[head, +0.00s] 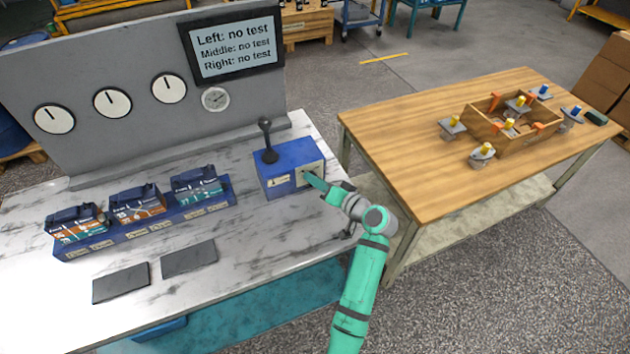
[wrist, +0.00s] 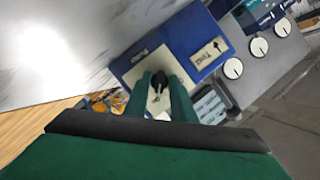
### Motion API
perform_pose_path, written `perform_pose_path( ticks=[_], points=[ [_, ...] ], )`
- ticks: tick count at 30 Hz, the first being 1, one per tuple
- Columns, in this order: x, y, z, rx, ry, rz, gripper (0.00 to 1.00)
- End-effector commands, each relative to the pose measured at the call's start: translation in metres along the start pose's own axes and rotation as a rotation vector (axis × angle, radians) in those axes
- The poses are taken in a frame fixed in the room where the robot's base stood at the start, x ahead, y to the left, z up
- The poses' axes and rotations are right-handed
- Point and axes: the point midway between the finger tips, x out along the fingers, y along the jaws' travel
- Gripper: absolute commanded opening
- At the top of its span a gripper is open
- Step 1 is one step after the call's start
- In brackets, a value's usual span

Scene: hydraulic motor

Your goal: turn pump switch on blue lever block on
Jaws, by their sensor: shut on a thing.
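The blue lever block (head: 288,170) stands on the marble-topped bench, with a tall black lever (head: 266,138) upright on its top. My gripper (head: 308,178) reaches the block's front face from the right. The dark pump switch (wrist: 158,82) sits on the pale plate (wrist: 142,67) there. The two green fingers of my gripper (wrist: 160,90) are shut on the switch, one on each side of it. The fingers partly hide the plate and the switch's setting is hard to tell.
Three coloured units sit in a blue rack (head: 150,228) on the bench left of the block. A grey panel (head: 110,110) with dials and a screen (head: 232,45) rises behind. A wooden table (head: 430,190) with a box (head: 510,125) stands to the right.

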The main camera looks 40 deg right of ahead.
Motion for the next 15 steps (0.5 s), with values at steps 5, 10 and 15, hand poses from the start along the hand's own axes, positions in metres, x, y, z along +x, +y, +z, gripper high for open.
perform_pose_path(
  ticks=[5, 10, 15],
  points=[
    [0.0013, -0.0019, 0.0015, 0.000, -0.005, -0.005, 0.01],
    [0.0014, -0.0018, 0.0017, 0.000, -0.005, -0.004, 0.29],
    [0.0020, -0.0029, 0.0027, -0.001, -0.006, -0.005, 0.29]
  ],
)
